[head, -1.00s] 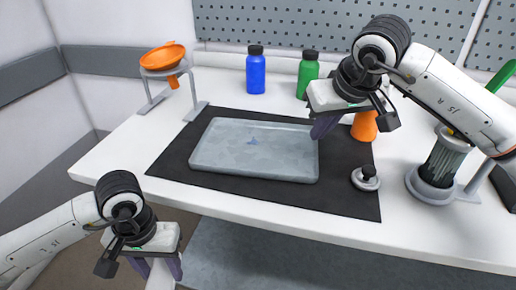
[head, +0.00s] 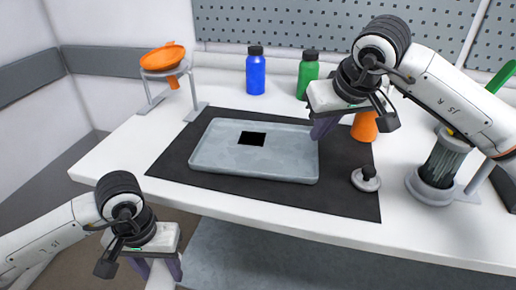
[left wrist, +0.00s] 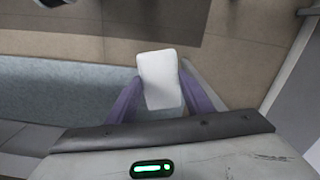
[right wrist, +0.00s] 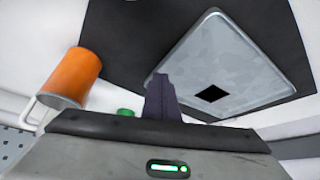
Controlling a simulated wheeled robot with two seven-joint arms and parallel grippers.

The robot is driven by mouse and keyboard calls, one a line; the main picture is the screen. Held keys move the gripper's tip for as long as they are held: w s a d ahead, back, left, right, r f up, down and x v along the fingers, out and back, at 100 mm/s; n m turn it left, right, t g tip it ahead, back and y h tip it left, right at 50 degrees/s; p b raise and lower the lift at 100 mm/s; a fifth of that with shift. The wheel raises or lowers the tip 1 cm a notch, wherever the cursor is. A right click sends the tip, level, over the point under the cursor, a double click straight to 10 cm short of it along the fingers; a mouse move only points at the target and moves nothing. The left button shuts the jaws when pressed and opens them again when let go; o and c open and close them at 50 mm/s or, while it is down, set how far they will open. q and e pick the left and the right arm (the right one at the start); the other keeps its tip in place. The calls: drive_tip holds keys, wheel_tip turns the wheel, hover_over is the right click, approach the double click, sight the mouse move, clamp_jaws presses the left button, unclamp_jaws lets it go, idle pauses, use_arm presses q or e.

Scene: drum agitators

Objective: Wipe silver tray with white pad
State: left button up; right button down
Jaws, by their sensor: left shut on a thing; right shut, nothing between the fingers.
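The silver tray (head: 220,160) lies flat on a black mat, and it also shows in the right wrist view (right wrist: 235,50). A flat black rectangle (head: 252,139) is on the tray's surface, also visible in the right wrist view (right wrist: 212,94). My left gripper (head: 163,266) is shut on the white pad (left wrist: 160,80), low in front of the table's front edge and apart from the tray. My right gripper (head: 323,129) is shut and empty, above the tray's right end. Its fingers (right wrist: 160,95) are together in the right wrist view.
The black mat (head: 345,200) carries a grey knobbed disc (head: 366,179) at right. An orange cup (head: 364,127) stands behind my right gripper. Blue (head: 256,74) and green (head: 308,75) bottles stand at the back. An orange funnel (head: 163,57) sits in a stand at back left.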

use_arm(q)
drive_tip(key=shift+f, duration=0.2)
use_arm(e)
drive_tip(key=shift+f, duration=0.25)
idle(0.4)
use_arm(q)
drive_tip(key=shift+r, duration=0.1)
use_arm(e)
drive_tip(key=shift+r, duration=0.1)
